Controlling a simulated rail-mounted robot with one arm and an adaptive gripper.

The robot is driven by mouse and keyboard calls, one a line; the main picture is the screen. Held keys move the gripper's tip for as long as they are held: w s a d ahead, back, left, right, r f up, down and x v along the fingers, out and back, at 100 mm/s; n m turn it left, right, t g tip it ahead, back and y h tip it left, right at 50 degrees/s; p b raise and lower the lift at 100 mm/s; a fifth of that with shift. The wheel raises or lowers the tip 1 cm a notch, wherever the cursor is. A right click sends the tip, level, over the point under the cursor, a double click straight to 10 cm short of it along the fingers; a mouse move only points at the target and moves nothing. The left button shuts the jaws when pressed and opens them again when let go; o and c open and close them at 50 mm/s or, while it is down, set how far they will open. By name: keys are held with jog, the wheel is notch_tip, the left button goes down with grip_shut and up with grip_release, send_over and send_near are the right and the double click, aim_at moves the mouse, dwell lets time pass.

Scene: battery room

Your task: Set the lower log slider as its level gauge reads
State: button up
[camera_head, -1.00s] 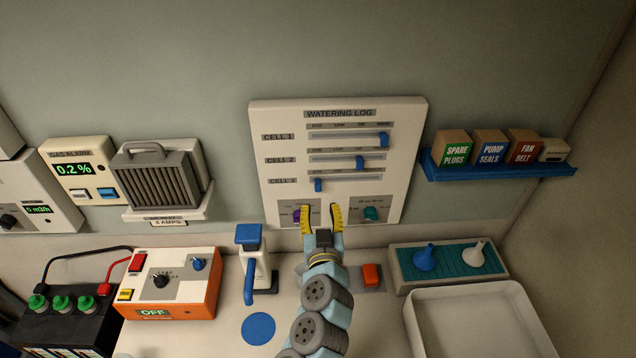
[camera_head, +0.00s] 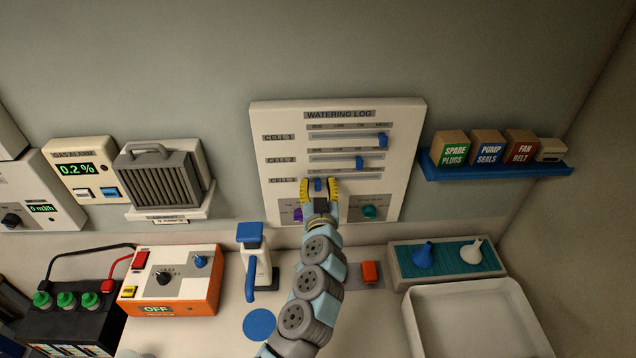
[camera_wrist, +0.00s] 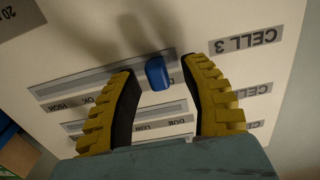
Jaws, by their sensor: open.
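The white watering log panel (camera_head: 415,150) on the wall has three blue sliders in horizontal slots. The top one, CELL 1 (camera_head: 384,140), is at the right end of its slot. The CELL 2 slider (camera_head: 360,163) is right of the middle. The lowest, the CELL 3 slider (camera_head: 318,185), is near the left end. My gripper (camera_head: 319,186) is open around it, one yellow finger on each side. In the wrist view the blue slider knob (camera_wrist: 158,72) sits between the fingertips (camera_wrist: 160,68), with gaps showing. The level gauge is not clearly identifiable.
Purple (camera_head: 297,214) and teal (camera_head: 370,212) knobs sit low on the panel. A blue-handled jug (camera_head: 250,262), an orange charger (camera_head: 172,285), a red button (camera_head: 370,272) and a white tray (camera_head: 410,325) are on the bench. A blue shelf (camera_head: 500,171) holds boxes at right.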

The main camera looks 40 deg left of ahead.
jog(key=shift+w+a, duration=0.1)
jog(key=shift+w, duration=0.05)
grip_shut()
jog(key=shift+f, duration=0.1)
dwell(0.3)
